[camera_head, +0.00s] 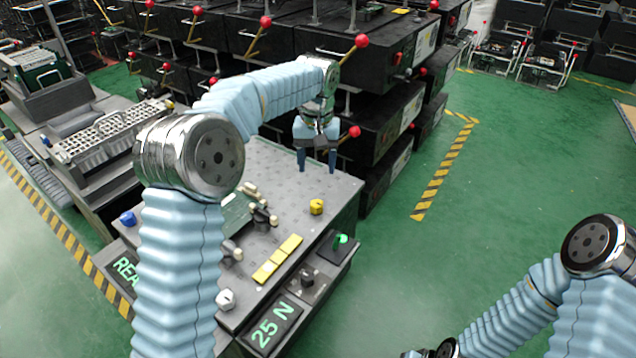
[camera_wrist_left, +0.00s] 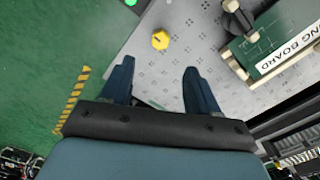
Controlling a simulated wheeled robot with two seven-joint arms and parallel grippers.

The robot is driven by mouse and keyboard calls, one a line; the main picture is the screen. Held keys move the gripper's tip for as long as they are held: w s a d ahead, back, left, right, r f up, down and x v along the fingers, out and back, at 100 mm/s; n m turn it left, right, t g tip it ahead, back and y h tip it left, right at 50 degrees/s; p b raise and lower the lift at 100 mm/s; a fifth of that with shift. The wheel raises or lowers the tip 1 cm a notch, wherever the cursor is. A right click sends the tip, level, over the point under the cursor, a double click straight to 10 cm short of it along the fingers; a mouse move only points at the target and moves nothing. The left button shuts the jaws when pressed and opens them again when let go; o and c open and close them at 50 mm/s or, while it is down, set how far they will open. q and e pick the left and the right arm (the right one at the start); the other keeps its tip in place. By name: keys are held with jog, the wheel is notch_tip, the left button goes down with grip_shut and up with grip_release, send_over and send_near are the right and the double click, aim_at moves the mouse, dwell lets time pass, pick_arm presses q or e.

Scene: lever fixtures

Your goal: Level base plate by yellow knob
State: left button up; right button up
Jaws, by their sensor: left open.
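The yellow knob (camera_head: 316,207) stands on the perforated grey base plate (camera_head: 285,185), near its right edge. It also shows in the left wrist view as a small yellow knob (camera_wrist_left: 160,40), beyond the fingertips and a little left of the middle between them. My left gripper (camera_head: 317,168) is open and empty, pointing down over the far part of the plate, apart from the knob. Its two dark blue fingers show in the left wrist view (camera_wrist_left: 158,82). My right arm comes in at the lower right, but its gripper is out of view.
A green board (camera_wrist_left: 275,40) with a dark clamp lies on the plate. Black cabinets with red-knobbed levers (camera_head: 362,40) stand behind.

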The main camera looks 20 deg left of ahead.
aim_at(317, 203)
pick_arm(q)
jog(key=f, duration=0.4)
jog(key=f+b, duration=0.1)
jog(key=f, duration=0.8)
jog(key=shift+w+a+f+b, duration=0.1)
jog(key=shift+w+a+b, duration=0.05)
jog(key=shift+w+b, duration=0.2)
pick_arm(e)
jog(key=shift+w+d+f, duration=0.2)
jog(key=shift+w+f, duration=0.25)
jog(key=shift+f, duration=0.35)
pick_arm(q)
jog(key=c, duration=1.1)
jog(key=shift+o, duration=0.3)
jog(key=shift+m, duration=0.3)
pick_arm(e)
jog(key=shift+r, duration=0.15)
